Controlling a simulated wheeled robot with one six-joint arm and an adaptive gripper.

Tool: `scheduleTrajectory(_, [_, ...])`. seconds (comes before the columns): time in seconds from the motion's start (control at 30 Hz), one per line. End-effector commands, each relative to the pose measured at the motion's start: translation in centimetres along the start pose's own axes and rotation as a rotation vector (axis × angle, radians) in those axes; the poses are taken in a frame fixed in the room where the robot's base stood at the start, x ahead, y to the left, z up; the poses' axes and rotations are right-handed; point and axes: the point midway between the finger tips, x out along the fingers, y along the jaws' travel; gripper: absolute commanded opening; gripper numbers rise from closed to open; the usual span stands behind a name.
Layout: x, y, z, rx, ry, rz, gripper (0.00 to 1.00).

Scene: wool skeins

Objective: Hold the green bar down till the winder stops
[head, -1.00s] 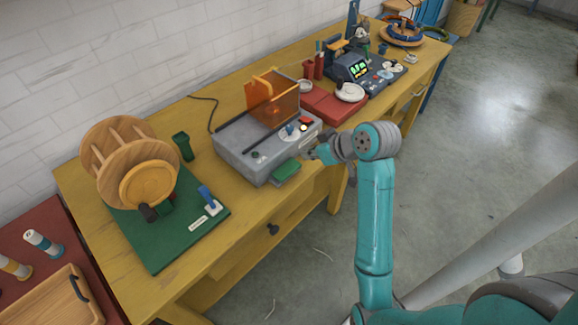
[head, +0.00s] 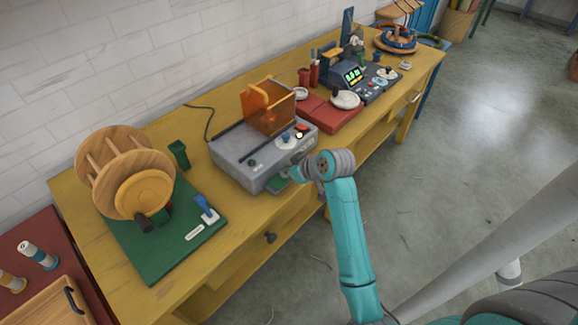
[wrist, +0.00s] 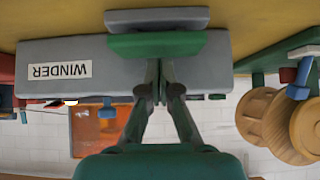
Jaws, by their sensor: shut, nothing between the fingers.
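The winder (head: 240,158) is a grey box on the yellow table with an orange see-through guard (head: 268,110) on top. In the wrist view, which looks upside down, its front bears the label WINDER (wrist: 60,70). The green bar (wrist: 157,44) sticks out low from its front on a grey piece; in the head view the green bar (head: 275,186) is partly hidden by my arm. My gripper (wrist: 160,68) is shut and empty, its fingertips right at the green bar. I cannot tell whether they touch or press it.
A wooden reel (head: 125,170) on a green board (head: 150,262) with a blue lever stands to the left. Red trays (head: 330,116) and a dark console with a lit screen (head: 352,78) lie to the right. Open floor is in front.

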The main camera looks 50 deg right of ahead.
Motion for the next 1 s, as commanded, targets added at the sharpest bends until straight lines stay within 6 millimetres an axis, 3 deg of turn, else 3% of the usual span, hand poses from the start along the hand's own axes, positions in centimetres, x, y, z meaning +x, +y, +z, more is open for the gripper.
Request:
scheduleTrajectory(0.47, [0.5,0.0,0.6,0.000,0.000,0.000,0.00])
scheduleTrajectory(0.7, [2.2,-0.1,2.4,0.002,-0.004,-0.001,0.00])
scheduleTrajectory(1.0, [2.5,-0.1,2.8,0.003,-0.013,-0.003,0.00])
